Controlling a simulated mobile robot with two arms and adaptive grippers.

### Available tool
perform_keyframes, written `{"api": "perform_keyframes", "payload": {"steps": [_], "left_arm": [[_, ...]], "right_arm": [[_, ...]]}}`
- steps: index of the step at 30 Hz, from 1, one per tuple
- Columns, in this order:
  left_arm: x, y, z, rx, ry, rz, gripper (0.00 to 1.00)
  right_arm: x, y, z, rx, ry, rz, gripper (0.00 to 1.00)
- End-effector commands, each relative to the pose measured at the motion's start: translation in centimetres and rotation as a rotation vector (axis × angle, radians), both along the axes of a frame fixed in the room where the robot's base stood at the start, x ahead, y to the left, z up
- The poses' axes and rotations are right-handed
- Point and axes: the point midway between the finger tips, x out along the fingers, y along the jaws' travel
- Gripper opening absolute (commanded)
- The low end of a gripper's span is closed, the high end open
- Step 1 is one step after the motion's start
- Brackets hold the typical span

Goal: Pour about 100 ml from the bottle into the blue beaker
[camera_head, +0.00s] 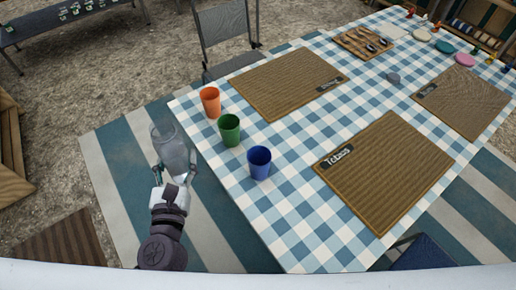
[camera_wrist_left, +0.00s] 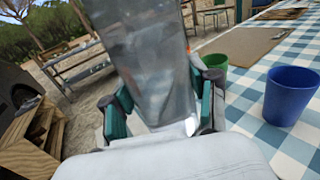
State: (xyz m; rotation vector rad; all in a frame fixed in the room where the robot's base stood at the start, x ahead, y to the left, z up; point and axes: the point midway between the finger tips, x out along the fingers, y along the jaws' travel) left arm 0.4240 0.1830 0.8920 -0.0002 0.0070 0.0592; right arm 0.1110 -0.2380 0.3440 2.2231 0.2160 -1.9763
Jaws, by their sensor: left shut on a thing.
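My left gripper (camera_head: 174,170) is shut on a clear, see-through bottle (camera_head: 170,143), held off the table's left edge. The bottle fills the middle of the left wrist view (camera_wrist_left: 155,65), between the gripper's fingers (camera_wrist_left: 160,115); its upper end is cut off there. I cannot tell how much liquid is in it. The blue beaker (camera_head: 259,164) stands upright on the checked table, to the right of the bottle and apart from it. It also shows at the right of the left wrist view (camera_wrist_left: 290,97). My right gripper is not in view.
A green cup (camera_head: 229,131) and an orange cup (camera_head: 210,102) stand in line beyond the blue beaker on the checked tablecloth (camera_head: 290,215). Brown placemats (camera_head: 385,175) lie to the right. A grey chair (camera_head: 224,30) stands behind the table. Bare cloth lies in front of the beaker.

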Motion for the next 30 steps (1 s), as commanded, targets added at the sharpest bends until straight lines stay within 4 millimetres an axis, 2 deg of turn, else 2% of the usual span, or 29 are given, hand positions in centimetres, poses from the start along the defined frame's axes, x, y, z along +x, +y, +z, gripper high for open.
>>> {"api": "perform_keyframes", "payload": {"steps": [5,10,15,21,30], "left_arm": [[2.9,-1.4,-3.2,-0.008,0.002,0.028,0.08],[5.5,-3.5,-6.1,-0.005,0.003,0.028,0.08],[7.3,-5.8,-8.2,0.000,0.001,0.012,0.08],[8.3,-7.4,-9.3,0.000,-0.001,-0.002,0.08],[8.4,-7.7,-9.5,0.001,-0.001,-0.004,0.08]], "right_arm": [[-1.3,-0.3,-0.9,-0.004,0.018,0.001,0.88],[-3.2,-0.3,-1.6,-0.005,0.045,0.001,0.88],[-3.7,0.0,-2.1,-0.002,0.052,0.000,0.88],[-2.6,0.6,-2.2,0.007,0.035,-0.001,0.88],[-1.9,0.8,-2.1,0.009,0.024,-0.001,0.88]]}}
